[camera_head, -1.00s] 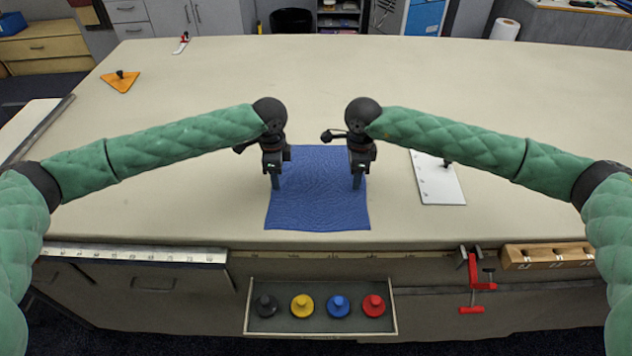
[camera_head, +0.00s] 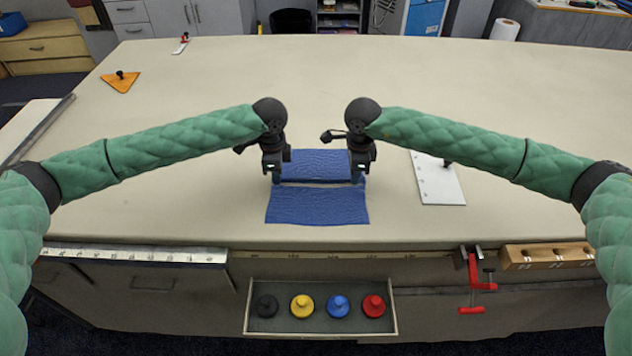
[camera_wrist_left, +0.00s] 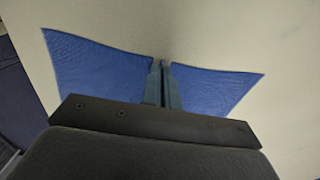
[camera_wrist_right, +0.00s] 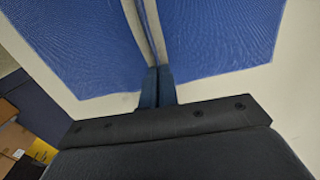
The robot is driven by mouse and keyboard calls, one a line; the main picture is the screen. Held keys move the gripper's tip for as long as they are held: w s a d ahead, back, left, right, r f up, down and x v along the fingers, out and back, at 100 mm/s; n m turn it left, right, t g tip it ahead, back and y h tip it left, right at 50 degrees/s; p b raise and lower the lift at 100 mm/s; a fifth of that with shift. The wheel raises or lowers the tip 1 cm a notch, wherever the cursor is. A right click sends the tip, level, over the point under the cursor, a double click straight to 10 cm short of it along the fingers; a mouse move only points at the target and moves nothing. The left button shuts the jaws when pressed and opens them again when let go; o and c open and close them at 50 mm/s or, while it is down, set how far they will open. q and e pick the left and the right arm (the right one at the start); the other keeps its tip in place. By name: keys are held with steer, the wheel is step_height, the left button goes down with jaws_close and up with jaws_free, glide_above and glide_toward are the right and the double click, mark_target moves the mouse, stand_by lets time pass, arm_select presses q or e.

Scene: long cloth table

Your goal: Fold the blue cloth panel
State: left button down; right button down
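The blue cloth panel (camera_head: 318,206) lies on the table in front of me, with a raised, pinched ridge running left to right across its middle. Its far part (camera_head: 316,162) shows between my two arms. My left gripper (camera_head: 276,178) is shut on the panel's left edge at this ridge; the left wrist view shows the cloth (camera_wrist_left: 95,68) drawn in to the fingers (camera_wrist_left: 163,85). My right gripper (camera_head: 356,178) is shut on the right edge; in the right wrist view the ridge runs into the closed fingers (camera_wrist_right: 155,88), with cloth (camera_wrist_right: 215,35) on both sides.
A white sheet (camera_head: 432,185) with a dark knob lies right of the panel. An orange triangle (camera_head: 120,83) lies far left. An open drawer (camera_head: 320,325) with coloured knobbed discs juts out below the front edge. A red clamp (camera_head: 475,285) hangs there.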

arm_select(q)
steer(key=shift+r, duration=0.2)
arm_select(e)
steer(key=shift+r, duration=0.15)
